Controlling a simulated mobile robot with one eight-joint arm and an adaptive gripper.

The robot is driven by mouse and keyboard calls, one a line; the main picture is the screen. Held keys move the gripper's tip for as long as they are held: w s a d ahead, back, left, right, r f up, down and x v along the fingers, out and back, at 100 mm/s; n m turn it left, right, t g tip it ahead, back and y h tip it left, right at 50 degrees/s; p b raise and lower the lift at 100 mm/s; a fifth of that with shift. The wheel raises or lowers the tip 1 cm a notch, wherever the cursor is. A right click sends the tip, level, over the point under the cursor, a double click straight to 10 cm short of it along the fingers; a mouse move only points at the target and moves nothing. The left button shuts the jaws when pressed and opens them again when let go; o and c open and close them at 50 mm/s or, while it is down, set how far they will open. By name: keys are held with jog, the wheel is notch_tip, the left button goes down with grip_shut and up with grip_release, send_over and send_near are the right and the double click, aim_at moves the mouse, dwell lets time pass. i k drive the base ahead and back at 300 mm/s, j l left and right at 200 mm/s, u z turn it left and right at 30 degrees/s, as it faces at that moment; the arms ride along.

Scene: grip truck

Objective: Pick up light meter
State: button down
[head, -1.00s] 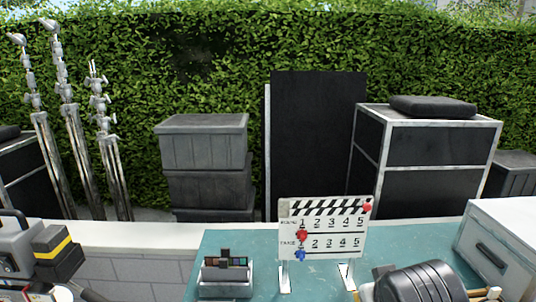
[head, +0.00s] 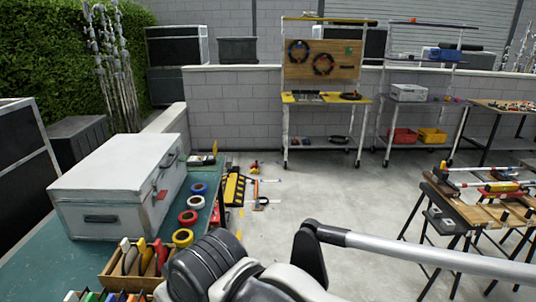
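I cannot make out a light meter for certain in the head view. A small dark and yellow item (head: 203,158) sits at the far end of the teal table (head: 40,262), behind the large grey case; it is too small to identify. Parts of my arm fill the bottom centre, with a long grey link reaching to the right edge. My gripper is not in view.
The teal table holds the grey metal case (head: 85,200), several tape rolls (head: 183,237) and a wooden box (head: 118,263) of tools. Open concrete floor (head: 330,195) lies beyond. A workbench (head: 455,208) stands right; shelving racks (head: 325,97) line the back wall.

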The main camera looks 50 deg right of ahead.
aim_at(193, 160)
jog(key=z, duration=1)
jog(key=u, duration=2.3)
jog(key=z, duration=2.3)
jog(key=i+l+u, duration=0.4)
jog(key=i+l, duration=0.3)
jog(key=i+l+u, duration=0.2)
jog(key=i+l, duration=0.2)
jog(key=i+l+u, duration=0.2)
jog(key=l, duration=0.25)
jog(key=i+l+u, duration=0.25)
jog(key=i+l, duration=0.15)
jog(key=l, duration=0.15)
jog(key=i+l+u, duration=0.2)
jog(key=l, duration=0.35)
jog(key=i+l+u, duration=0.2)
jog(key=l, duration=0.4)
jog(key=i+l+u, duration=0.2)
jog(key=l, duration=0.4)
